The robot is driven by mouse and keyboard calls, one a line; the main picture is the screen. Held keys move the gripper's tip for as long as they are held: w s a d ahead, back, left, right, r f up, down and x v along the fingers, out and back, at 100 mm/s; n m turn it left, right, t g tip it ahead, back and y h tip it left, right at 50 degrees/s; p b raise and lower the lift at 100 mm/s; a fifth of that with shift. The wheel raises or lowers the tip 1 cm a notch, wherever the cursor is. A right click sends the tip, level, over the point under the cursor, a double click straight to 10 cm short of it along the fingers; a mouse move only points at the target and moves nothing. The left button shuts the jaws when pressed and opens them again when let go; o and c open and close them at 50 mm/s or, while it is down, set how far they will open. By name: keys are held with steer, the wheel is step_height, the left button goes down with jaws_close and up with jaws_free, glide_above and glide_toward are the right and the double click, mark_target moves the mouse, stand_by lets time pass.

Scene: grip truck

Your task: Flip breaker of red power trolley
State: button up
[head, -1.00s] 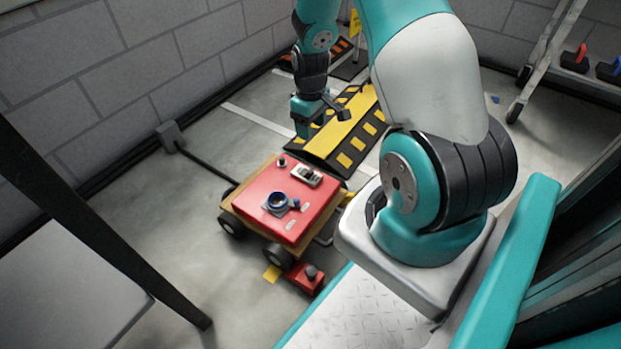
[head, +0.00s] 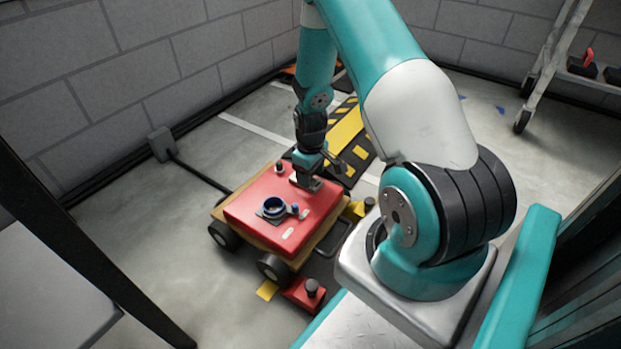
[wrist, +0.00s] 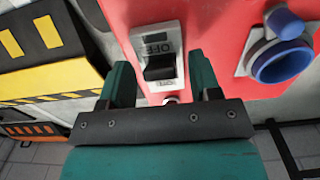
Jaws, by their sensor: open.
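The red power trolley (head: 262,224) stands on the floor below my arm, with a red top on a wooden base with black wheels. The breaker (wrist: 158,55) is a light grey plate with a black switch on the red top, seen in the wrist view. My gripper (wrist: 160,88) is open, its two teal fingers on either side of the breaker's lower end as pictured, with nothing between them that I can see held. In the head view my gripper (head: 306,182) is over the far right part of the trolley top and hides most of the breaker. I cannot tell whether it touches.
A blue round socket with a lid (wrist: 280,55) is beside the breaker. A small dark knob (head: 279,168) stands at the top's far edge. A yellow and black ramp (head: 345,128) lies behind the trolley. A cable runs to a wall box (head: 162,143).

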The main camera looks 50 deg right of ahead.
steer(key=c, duration=0.9)
steer(key=p, duration=0.2)
steer(key=r+g+p, duration=0.1)
steer(key=p, duration=0.1)
steer(key=shift+w+a+g, duration=0.1)
steer(key=shift+w+g, duration=0.2)
steer(key=shift+w, duration=0.05)
steer(key=shift+w+g+p, duration=0.2)
steer(key=shift+g+p, duration=0.3)
steer(key=shift+p, duration=0.2)
steer(key=shift+w+f+g+h+p, duration=0.2)
steer(key=shift+w+f+g+p, duration=0.05)
steer(key=shift+g, duration=0.55)
steer(key=shift+w+f+g+h+p, duration=0.2)
steer(key=shift+g, duration=0.6)
steer(key=o, duration=0.9)
